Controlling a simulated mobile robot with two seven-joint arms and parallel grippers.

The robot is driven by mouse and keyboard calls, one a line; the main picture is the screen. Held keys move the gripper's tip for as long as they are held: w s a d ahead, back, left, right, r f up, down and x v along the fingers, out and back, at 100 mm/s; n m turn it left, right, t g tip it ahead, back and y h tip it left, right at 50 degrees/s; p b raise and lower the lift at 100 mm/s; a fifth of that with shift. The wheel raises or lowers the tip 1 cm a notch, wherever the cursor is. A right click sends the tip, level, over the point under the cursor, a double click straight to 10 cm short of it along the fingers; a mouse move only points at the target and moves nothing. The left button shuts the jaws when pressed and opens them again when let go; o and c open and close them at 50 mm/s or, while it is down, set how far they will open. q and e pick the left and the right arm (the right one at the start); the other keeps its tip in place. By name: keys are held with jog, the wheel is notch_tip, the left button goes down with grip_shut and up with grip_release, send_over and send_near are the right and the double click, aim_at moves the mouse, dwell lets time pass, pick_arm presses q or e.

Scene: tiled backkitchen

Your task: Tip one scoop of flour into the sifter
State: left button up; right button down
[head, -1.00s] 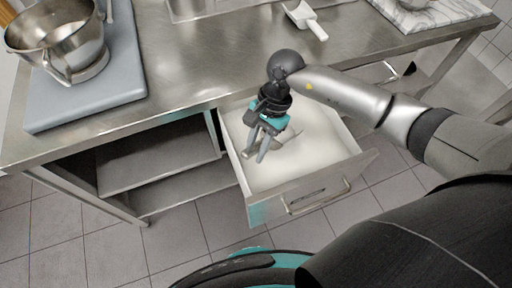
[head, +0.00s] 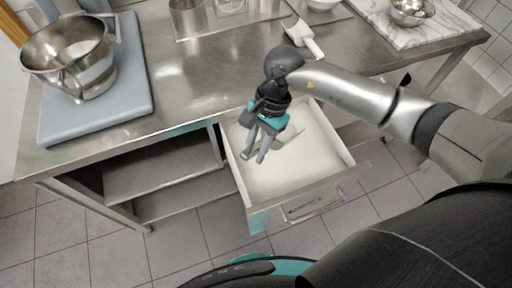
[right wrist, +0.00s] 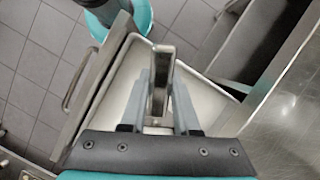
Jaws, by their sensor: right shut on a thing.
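My right gripper (head: 256,156) points down into the open drawer, low over the white, flour-like fill (head: 282,172). In the right wrist view its fingers (right wrist: 160,108) are shut on a narrow, grey-brown metal loop (right wrist: 163,50), which looks like a scoop's handle; its far end is hard to make out. A white scoop (head: 304,36) lies on the counter behind the arm. My left gripper is out of view.
The drawer (head: 318,202) sticks out from under the steel counter (head: 160,118). A small metal bowl (head: 410,12) sits on a marble board (head: 450,25) at right. The counter's middle is clear.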

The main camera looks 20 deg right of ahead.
jog(key=shift+r+t+h+p, duration=0.4)
jog(key=shift+r+h+p, duration=0.25)
jog(key=shift+r+p, duration=1.6)
jog(key=shift+r+t+h+p, duration=0.55)
jog(key=shift+r+p, duration=1.05)
jog(key=shift+r, duration=1.25)
jog(key=shift+f, duration=0.1)
